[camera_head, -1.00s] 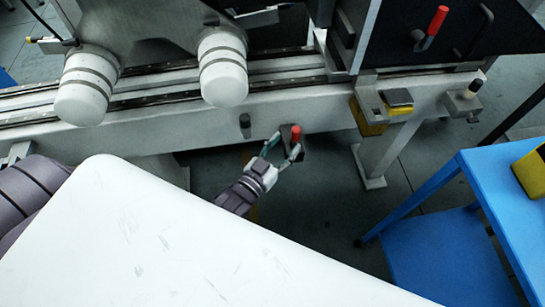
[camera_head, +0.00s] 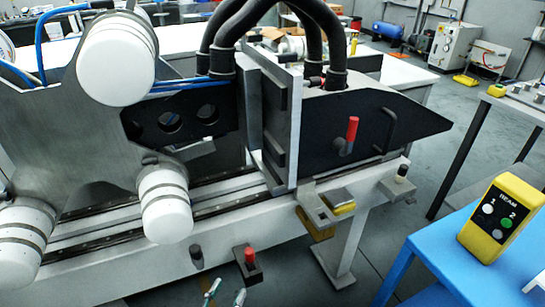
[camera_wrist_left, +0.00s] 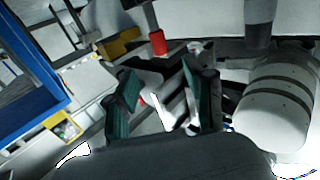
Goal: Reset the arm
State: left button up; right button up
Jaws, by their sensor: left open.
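My left gripper (camera_head: 225,293) shows only its two fingertips at the bottom edge of the head view. They are spread apart with nothing between them, below and left of a red-capped knob (camera_head: 249,255) on a dark bracket (camera_head: 254,275). In the left wrist view the open green-padded fingers (camera_wrist_left: 163,103) fill the middle. A red cylinder (camera_wrist_left: 157,42) stands beyond them, apart from both. My right gripper is not in view.
A grey machine rail (camera_head: 110,262) with white cylinders (camera_head: 165,210) runs along the left. A black housing (camera_head: 400,120) with a red handle (camera_head: 352,130) stands above it. A blue table (camera_head: 450,255) holds a yellow button box (camera_head: 500,220) at right. Floor shows between them.

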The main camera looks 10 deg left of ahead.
pick_arm(q)
jog(key=s+a+f+g+y+p, duration=0.15)
jog(key=s+f+g, duration=0.25)
jog(key=f, duration=0.8)
jog(key=s+f+g+p, duration=0.2)
jog(key=s+f+g, duration=0.25)
jog(key=f, duration=0.85)
jog(key=s+a+f+g, duration=0.1)
jog(key=s+f+g, duration=0.1)
jog(key=s+f, duration=0.2)
jog(key=s+a+f+g+y+p, duration=0.1)
jog(key=s+a+f+g, duration=0.1)
jog(key=s, duration=0.9)
jog(key=s+a+f+g+y+p, duration=0.1)
jog(key=s+f+g, duration=0.3)
jog(key=s+f, duration=0.3)
jog(key=shift+s+a, duration=0.4)
jog(key=shift+s, duration=0.15)
